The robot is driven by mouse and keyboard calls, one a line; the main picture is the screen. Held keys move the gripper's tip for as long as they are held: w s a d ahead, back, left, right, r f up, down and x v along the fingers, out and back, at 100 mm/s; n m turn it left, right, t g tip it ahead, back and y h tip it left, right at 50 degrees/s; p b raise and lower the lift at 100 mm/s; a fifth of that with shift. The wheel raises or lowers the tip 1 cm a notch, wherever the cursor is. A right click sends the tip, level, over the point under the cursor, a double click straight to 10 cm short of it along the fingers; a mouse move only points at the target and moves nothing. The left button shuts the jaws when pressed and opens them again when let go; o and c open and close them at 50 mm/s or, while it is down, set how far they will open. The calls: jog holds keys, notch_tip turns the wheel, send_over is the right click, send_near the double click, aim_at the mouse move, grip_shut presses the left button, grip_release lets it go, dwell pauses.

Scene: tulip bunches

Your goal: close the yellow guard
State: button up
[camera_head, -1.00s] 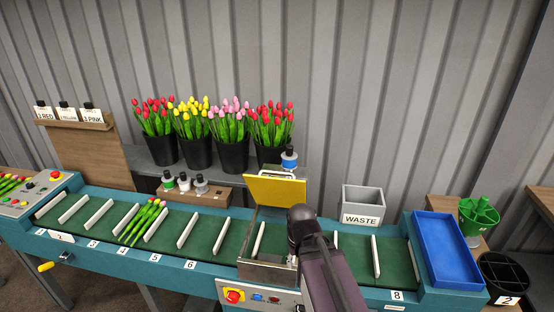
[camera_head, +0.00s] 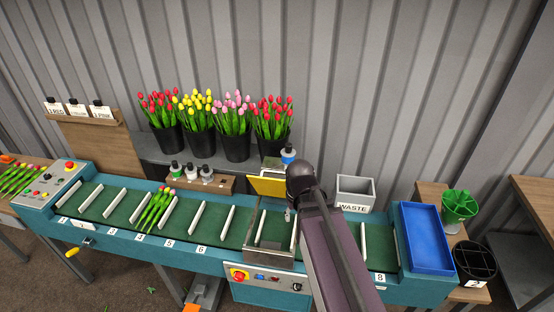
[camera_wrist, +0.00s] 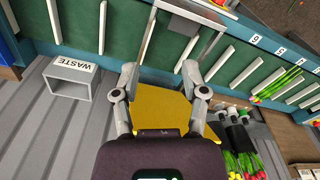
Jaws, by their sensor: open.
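The yellow guard (camera_head: 266,186) stands raised at the back edge of the metal frame (camera_head: 262,252) over the conveyor; my arm hides its right part. In the wrist view the yellow guard (camera_wrist: 160,110) shows as a flat plate behind and between the two fingers. My gripper (camera_wrist: 160,74) is open, with nothing between its fingertips. Its fingers overlap the plate's sides in that view; I cannot tell whether they touch it. In the head view my own arm mostly hides the gripper. The frame's opening (camera_wrist: 178,42) lies just past the fingertips in the wrist view.
A grey WASTE bin (camera_head: 356,192) stands behind the belt, right of my arm. Small bottles on a wooden block (camera_head: 207,184) and black buckets of tulips (camera_head: 236,147) stand behind it to the left. A blue tray (camera_head: 425,238) is at the right end. A tulip bunch (camera_head: 155,208) lies on the belt.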

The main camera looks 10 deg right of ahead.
jog(key=w+r+n+p, duration=0.1)
jog(key=w+r+p, duration=0.2)
jog(key=r+p, duration=0.35)
notch_tip(320, 180, up, 5)
jog(key=n+g+p, duration=0.1)
jog(key=n+p, duration=0.2)
jog(key=n, duration=0.9)
send_over(279, 183)
jog(key=w, duration=0.6)
jog(key=shift+d+f, duration=0.2)
jog(key=shift+d, duration=0.05)
jog(key=shift+f, duration=0.15)
jog(key=f+b, duration=1.3)
jog(key=shift+s+a+f, duration=0.1)
jog(key=shift+s+f, duration=0.1)
jog(key=shift+s, duration=0.15)
jog(key=shift+b, duration=0.3)
grip_shut()
